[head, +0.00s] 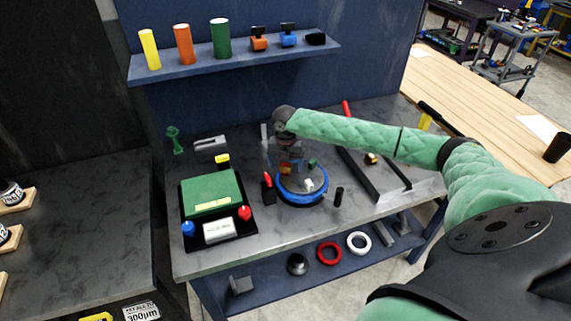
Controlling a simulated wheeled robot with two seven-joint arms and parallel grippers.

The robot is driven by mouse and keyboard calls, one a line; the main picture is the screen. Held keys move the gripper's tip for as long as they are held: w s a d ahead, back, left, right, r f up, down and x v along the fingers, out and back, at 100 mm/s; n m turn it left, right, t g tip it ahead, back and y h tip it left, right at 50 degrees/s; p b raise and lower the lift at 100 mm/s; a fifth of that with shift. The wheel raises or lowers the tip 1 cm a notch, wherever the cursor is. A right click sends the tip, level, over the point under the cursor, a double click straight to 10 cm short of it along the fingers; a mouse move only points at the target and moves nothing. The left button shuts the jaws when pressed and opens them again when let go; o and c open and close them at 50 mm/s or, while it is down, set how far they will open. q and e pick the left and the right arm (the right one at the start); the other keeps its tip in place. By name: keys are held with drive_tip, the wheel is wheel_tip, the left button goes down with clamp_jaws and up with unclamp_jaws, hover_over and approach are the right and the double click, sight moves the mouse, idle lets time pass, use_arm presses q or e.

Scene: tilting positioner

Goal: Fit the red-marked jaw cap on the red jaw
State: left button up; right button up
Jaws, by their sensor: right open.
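The positioner is a grey round table with a blue rim (302,203), standing mid-bench. Small blocks on it include a green one and a white one (309,185); I cannot tell which is the red jaw, as the far part is hidden by my right gripper. My right gripper (291,168) hangs from the green arm over the far left part of the positioner, jaws open. Its fingertips are small and dark here, and contact is unclear. A small red-topped black piece (268,181) stands just left of the positioner; I cannot tell whether it is the jaw cap. My left gripper is out of view.
A black tray (252,240) with a green block, white box and red and blue knobs lies left. A dark cylinder (339,196) stands right of the positioner, near a metal angle bar (358,178). The shelf (180,71) above holds several cylinders. Rings lie on the lower shelf.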

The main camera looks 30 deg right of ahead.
sight(285, 164)
drive_tip(key=shift+r, duration=0.1)
idle(0.4)
drive_tip(key=shift+r+p, duration=0.9)
drive_tip(key=shift+r, duration=2.5)
